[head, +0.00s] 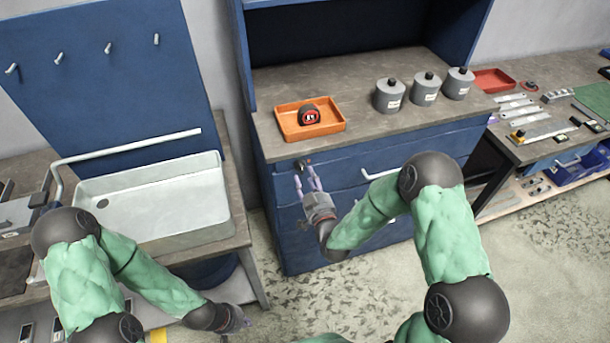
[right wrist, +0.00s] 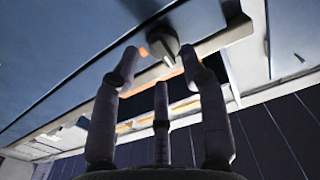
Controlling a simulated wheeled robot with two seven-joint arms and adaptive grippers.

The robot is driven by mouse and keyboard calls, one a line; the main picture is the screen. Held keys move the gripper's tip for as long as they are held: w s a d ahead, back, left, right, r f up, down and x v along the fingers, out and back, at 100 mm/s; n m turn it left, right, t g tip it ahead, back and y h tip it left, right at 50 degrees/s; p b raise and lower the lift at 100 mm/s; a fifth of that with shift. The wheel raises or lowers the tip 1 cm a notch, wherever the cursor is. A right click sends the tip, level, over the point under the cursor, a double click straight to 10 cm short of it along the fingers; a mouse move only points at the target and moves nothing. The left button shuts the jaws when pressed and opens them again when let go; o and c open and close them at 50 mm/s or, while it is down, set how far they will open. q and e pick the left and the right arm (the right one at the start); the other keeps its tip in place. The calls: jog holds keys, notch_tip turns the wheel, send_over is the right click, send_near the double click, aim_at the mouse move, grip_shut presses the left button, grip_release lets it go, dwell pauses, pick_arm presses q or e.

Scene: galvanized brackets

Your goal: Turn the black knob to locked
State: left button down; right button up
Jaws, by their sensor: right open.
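The black knob (head: 304,163) sits on the blue cabinet's front, near its upper left corner and below the worktop. In the right wrist view the knob (right wrist: 160,42) shows as a dark, ridged shape just beyond my fingertips; I cannot read any locked marking or its setting. My right gripper (head: 307,177) reaches up at the knob from below. In the right wrist view its fingers (right wrist: 160,60) are spread on either side of the knob, open and holding nothing; contact is unclear. My left gripper (head: 236,321) hangs low in front of the sink bench, its fingers too small to judge.
An orange tray (head: 333,127) with a red-and-black tape measure (head: 308,115) stands on the worktop above the knob. Several grey canisters (head: 389,96) stand to its right. A white drawer handle (head: 381,173) juts out right of the knob. A white sink (head: 155,200) is at left.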

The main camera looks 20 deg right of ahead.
jog(key=shift+w, duration=1.15)
grip_shut()
